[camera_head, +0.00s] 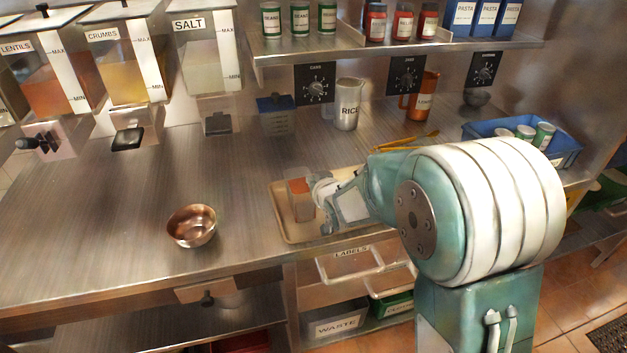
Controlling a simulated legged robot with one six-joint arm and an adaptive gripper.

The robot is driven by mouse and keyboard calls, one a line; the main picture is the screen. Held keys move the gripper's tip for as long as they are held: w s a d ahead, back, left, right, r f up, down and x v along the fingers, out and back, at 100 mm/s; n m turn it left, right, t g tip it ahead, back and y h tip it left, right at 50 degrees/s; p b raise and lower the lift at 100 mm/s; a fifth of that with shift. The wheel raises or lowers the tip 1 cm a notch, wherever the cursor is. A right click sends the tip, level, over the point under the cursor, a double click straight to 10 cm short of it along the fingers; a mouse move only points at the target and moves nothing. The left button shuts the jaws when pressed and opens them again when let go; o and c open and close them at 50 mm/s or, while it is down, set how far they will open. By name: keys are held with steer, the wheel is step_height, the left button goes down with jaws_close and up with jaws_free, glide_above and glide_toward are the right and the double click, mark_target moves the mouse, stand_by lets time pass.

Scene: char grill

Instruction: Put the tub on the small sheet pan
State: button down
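A small clear tub with orange-red contents (300,203) stands upright at the left part of the small sheet pan (283,225), a tan shallow pan on the steel counter. From this angle I cannot tell whether its base touches the pan. My gripper (322,203) is at the tub's right side, over the pan. My arm hides much of the pan's right part. The fingertips are small and partly hidden, so I cannot tell whether they close on the tub.
A copper bowl (192,225) sits left on the counter. Behind are a blue-lidded container (277,115), a RICE pitcher (348,105) and yellow tongs (412,140). A blue crate (568,158) with cans is at right. Dispensers line the back left. The counter's middle left is clear.

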steer(key=c, duration=0.8)
jaws_free()
steer(key=shift+d, duration=0.35)
steer(key=v, duration=1.2)
steer(key=s+d+r+m+g+h, duration=0.1)
steer(key=s+d, duration=0.5)
steer(key=s, duration=0.6)
steer(key=s+d+r+m+g+h, duration=0.2)
steer(key=s+d+g, duration=0.4)
steer(key=s, duration=0.6)
step_height(320, 180, up, 2)
steer(key=shift+s+r+h, duration=0.2)
steer(key=shift+h, duration=0.6)
